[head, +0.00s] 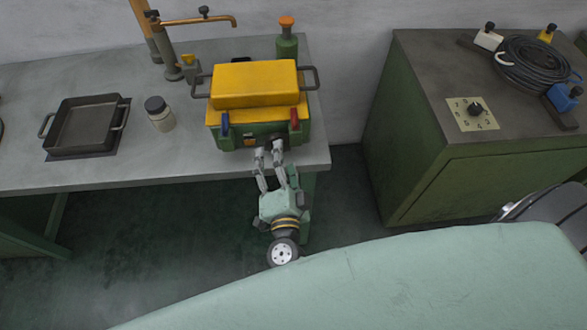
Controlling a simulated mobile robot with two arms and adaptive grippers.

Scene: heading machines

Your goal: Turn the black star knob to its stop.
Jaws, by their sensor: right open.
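A green machine with a yellow lid (255,84) stands on the grey bench. My right gripper (268,151) is open at the front of this machine, fingers pointing at its front face. A small dark part, possibly the black star knob, shows just beyond the fingertips; the fingers partly cover it, and I cannot tell its shape or whether they touch it. Another black knob (476,108) sits on a cream numbered plate on the green cabinet at the right, well away from the gripper. My left gripper is not in view.
On the bench (185,175) are a dark square pan (85,124), a jar (159,114), a brass tap (192,21) and a green bottle (287,42). Blue and red handles flank the machine's front. A coiled black cable (533,62) lies on the cabinet (416,70).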

